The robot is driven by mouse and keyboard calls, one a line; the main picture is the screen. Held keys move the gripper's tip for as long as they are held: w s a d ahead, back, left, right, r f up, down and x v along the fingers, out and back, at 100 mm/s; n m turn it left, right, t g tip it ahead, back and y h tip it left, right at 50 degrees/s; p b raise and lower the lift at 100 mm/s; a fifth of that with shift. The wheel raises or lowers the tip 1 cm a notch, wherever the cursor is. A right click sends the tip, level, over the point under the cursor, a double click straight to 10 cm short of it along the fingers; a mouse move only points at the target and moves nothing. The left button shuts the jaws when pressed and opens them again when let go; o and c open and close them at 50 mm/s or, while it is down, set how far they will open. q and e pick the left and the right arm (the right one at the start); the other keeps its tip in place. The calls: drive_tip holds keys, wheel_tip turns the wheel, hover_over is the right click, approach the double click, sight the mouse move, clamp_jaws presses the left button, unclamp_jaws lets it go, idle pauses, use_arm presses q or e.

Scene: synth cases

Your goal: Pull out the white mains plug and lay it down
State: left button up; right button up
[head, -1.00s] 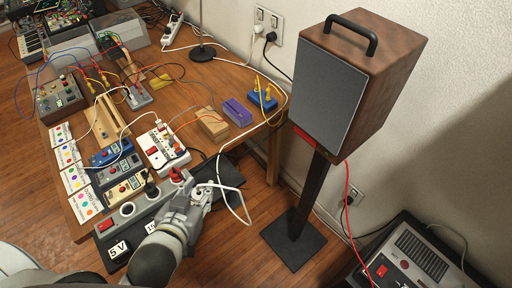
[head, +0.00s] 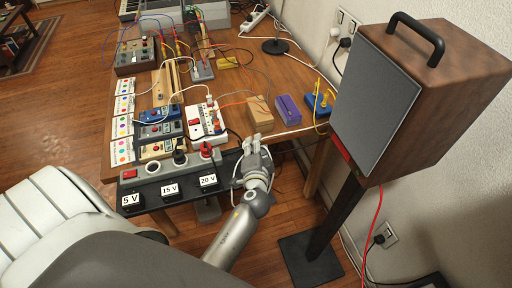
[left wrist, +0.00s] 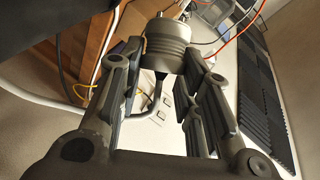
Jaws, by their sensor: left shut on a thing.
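My left gripper (head: 257,148) is beside the right end of the black power strip (head: 146,188) at the table's front edge. It is shut on the white mains plug (left wrist: 168,45), which looks grey and ridged in the left wrist view. A pin shows at the plug's top end, clear of any socket. In the head view the fingers mostly hide the plug. The strip holds a black plug (head: 180,157) and a red plug (head: 205,150), and has an open round socket (head: 152,167). Labels on its front read 5 V, 15 V and 20 V. My right gripper is not in view.
A white multi-socket box (head: 196,122), a wooden block (head: 260,112) and a purple block (head: 288,109) stand on the crowded table. A speaker (head: 375,105) on a black stand is to the right. Open floor lies between table and stand.

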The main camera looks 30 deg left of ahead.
use_arm(q)
drive_tip(key=shift+f+b, duration=0.6)
drive_tip(key=shift+f, duration=0.3)
wheel_tip(320, 180, down, 4)
drive_tip(key=b, duration=0.3)
drive_tip(key=shift+r, duration=0.1)
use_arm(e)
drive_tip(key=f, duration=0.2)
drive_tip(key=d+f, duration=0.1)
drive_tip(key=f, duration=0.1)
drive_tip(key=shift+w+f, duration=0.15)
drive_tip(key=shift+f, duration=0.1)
use_arm(q)
drive_tip(key=o, duration=0.7)
drive_tip(key=shift+c, duration=0.2)
drive_tip(key=o, duration=0.5)
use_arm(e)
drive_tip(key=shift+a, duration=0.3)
